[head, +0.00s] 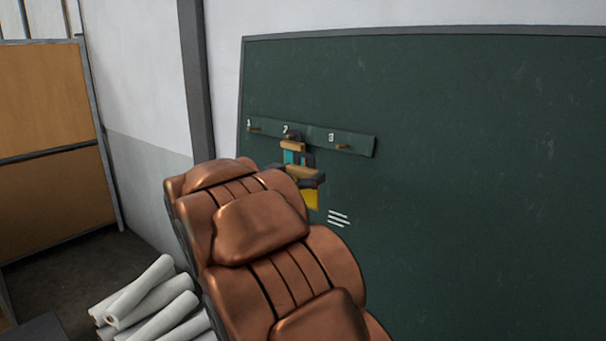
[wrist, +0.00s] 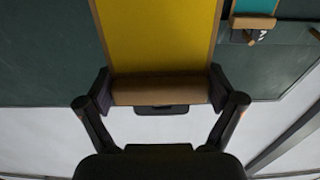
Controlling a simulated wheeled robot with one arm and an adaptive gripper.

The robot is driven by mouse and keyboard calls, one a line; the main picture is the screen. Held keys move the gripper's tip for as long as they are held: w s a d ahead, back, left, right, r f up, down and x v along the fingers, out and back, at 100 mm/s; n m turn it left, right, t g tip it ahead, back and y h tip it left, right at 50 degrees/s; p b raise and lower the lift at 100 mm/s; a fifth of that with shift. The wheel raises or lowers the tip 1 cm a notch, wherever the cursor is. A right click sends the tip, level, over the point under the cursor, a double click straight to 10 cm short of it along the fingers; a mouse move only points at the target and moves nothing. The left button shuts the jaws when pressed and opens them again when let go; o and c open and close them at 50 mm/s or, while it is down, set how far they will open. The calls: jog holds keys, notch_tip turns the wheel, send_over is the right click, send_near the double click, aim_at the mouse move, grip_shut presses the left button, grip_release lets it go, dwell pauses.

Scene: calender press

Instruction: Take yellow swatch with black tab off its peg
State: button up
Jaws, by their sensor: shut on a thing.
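The yellow swatch (wrist: 158,38) has a wooden bar (wrist: 160,89) along one end and a black tab (wrist: 161,109) beyond the bar. My gripper (wrist: 160,90) is shut on the bar, one finger at each end. In the head view the yellow swatch (head: 311,197) shows partly behind my gripper (head: 299,176), lower than the peg rail. No peg shows through the tab in the wrist view, and the swatch looks clear of the pegs. Much of it is hidden by my arm in the head view.
A teal swatch (head: 290,157) hangs at peg 2; it also shows in the wrist view (wrist: 254,7). Peg 1 (head: 254,129) and peg 3 (head: 342,147) are bare on the green board (head: 470,180). White rolls (head: 150,297) lie at lower left. The board's right side is free.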

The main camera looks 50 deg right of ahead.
aim_at(303, 167)
jog(key=shift+r+p, duration=0.4)
jog(key=shift+p, duration=0.25)
jog(key=shift+a, duration=0.1)
dwell(0.5)
jog(key=shift+a+r+p, duration=0.2)
jog(key=shift+a+p, duration=0.35)
jog(key=shift+a, duration=0.45)
jog(key=shift+a+r+p, duration=0.2)
jog(key=shift+a+p, duration=0.3)
jog(key=shift+a, duration=0.45)
jog(key=shift+s+a, duration=0.1)
jog(key=shift+a, duration=0.1)
jog(key=shift+a, duration=0.1)
jog(key=shift+s+a+p, duration=0.1)
jog(key=shift+a+p, duration=0.75)
jog(key=shift+a, duration=2.1)
